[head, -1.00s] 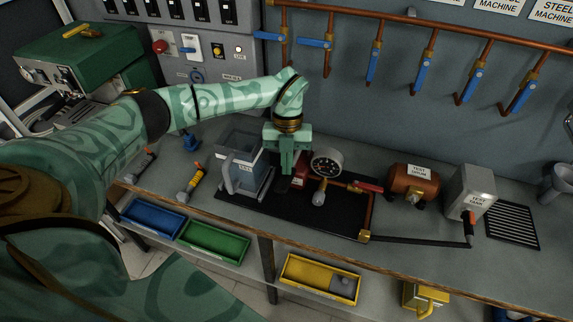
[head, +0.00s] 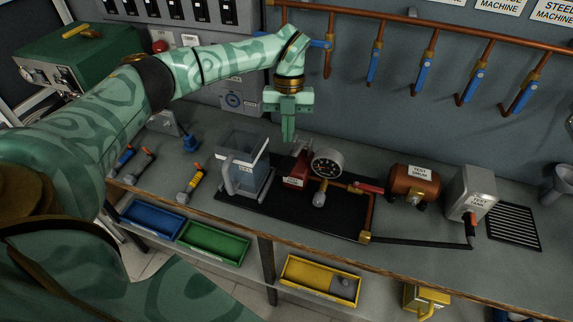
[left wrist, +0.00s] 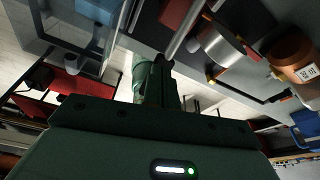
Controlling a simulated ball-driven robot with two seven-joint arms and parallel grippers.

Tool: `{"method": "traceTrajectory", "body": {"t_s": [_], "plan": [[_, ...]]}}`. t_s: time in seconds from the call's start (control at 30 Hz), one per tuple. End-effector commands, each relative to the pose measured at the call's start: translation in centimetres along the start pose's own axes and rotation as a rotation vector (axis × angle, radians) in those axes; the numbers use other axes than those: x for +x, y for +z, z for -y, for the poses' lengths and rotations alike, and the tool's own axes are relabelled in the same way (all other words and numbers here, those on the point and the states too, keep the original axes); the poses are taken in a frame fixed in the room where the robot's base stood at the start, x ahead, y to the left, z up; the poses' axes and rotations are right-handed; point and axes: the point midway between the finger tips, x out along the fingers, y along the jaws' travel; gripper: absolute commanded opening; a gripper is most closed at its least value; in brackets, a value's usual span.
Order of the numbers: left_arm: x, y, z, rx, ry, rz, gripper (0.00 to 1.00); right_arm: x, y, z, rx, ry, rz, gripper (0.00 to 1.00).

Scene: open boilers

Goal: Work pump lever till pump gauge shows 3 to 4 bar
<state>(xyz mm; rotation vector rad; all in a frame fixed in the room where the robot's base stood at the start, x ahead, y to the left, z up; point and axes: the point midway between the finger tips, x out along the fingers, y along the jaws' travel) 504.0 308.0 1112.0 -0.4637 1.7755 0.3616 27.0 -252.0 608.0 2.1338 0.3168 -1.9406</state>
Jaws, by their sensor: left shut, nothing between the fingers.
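My left gripper (head: 288,139) is shut and empty, pointing down above and behind the red body. Its fingers (left wrist: 154,75) also show in the left wrist view. My right gripper is out of view.
The clear tank (head: 246,160) stands left of the pump. A red-handled valve (head: 368,188) and a copper test drum (head: 412,186) are to the right, then a grey test tank (head: 470,193). Blue-handled valves (head: 422,76) hang on the back wall. Tools lie on the left bench.

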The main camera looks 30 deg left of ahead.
Motion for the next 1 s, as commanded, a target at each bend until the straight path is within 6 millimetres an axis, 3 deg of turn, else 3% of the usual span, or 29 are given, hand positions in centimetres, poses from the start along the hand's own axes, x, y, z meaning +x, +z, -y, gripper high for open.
{"method": "traceTrajectory", "body": {"t_s": [0.2, 0.4, 0.6, 1.0], "plan": [[-5.5, 0.0, 0.1, 0.000, -0.002, 0.005, 0.00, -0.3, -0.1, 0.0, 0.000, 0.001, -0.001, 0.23], [-8.8, 0.0, 0.1, 0.001, -0.001, 0.003, 0.00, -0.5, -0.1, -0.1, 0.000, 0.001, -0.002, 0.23], [-10.0, 0.0, 0.0, 0.000, 0.000, 0.001, 0.00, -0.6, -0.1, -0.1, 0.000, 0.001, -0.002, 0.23], [-10.1, 0.0, 0.0, 0.001, -0.001, 0.001, 0.00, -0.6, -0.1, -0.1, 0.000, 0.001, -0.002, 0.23]]}}
